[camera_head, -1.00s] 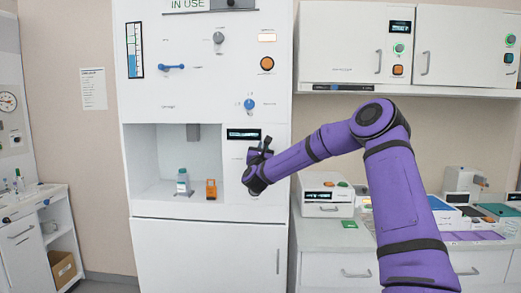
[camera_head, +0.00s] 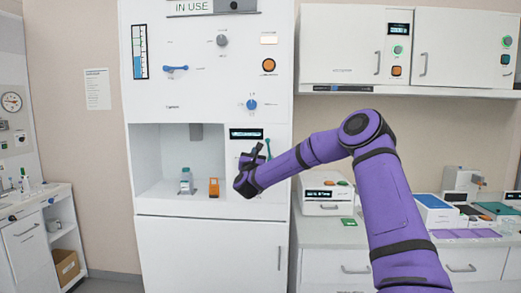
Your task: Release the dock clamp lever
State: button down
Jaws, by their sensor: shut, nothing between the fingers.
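A white cabinet with an open alcove stands ahead of me. A small teal lever (camera_head: 268,146) shows on its panel, right beside my gripper. A blue lever (camera_head: 175,69) lies nearly level on the upper panel. The labels are too small to read, so I cannot tell which one is the dock clamp lever. A clear bottle (camera_head: 186,183) stands in the alcove, with an orange piece (camera_head: 214,187) to its right. My gripper (camera_head: 257,149) is shut and empty, pointing up in front of the panel below the small display. I cannot tell whether it touches the teal lever.
A blue knob (camera_head: 251,104), a grey knob (camera_head: 222,40) and an orange button (camera_head: 269,66) sit on the panel above. A white device (camera_head: 326,196) stands on the counter to the right. My purple arm covers part of that counter.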

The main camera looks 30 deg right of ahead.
jog(key=s+a+f, duration=0.2)
jog(key=s+a, duration=0.2)
jog(key=a, duration=0.3)
jog(key=shift+s+a+f, duration=0.15)
jog(key=shift+s, duration=0.25)
jog(key=s+a+r+n+t+y, duration=0.1)
jog(key=a+r+n+y, duration=0.1)
jog(key=a+n+y, duration=0.6)
jog(key=s+a+r+n+t+y, duration=0.15)
jog(key=a+n+y, duration=0.35)
jog(key=n, duration=0.6)
jog(key=s+a+r+n+g+y, duration=0.25)
jog(key=s+a+n+g, duration=0.25)
jog(key=s+n, duration=0.45)
jog(key=s+d+f+n+g, duration=0.1)
jog(key=s+n, duration=0.4)
jog(key=s, duration=0.8)
jog(key=s+d+f+n+g+h, duration=0.1)
jog(key=s+d+n+g, duration=0.2)
jog(key=s, duration=1)
jog(key=s+d+f+n+g, duration=0.1)
jog(key=s+d+n+g, duration=0.1)
jog(key=s+n+g, duration=0.4)
jog(key=s+n, duration=0.3)
jog(key=s, duration=0.4)
jog(key=shift+d+f, duration=0.2)
jog(key=shift+d, duration=0.2)
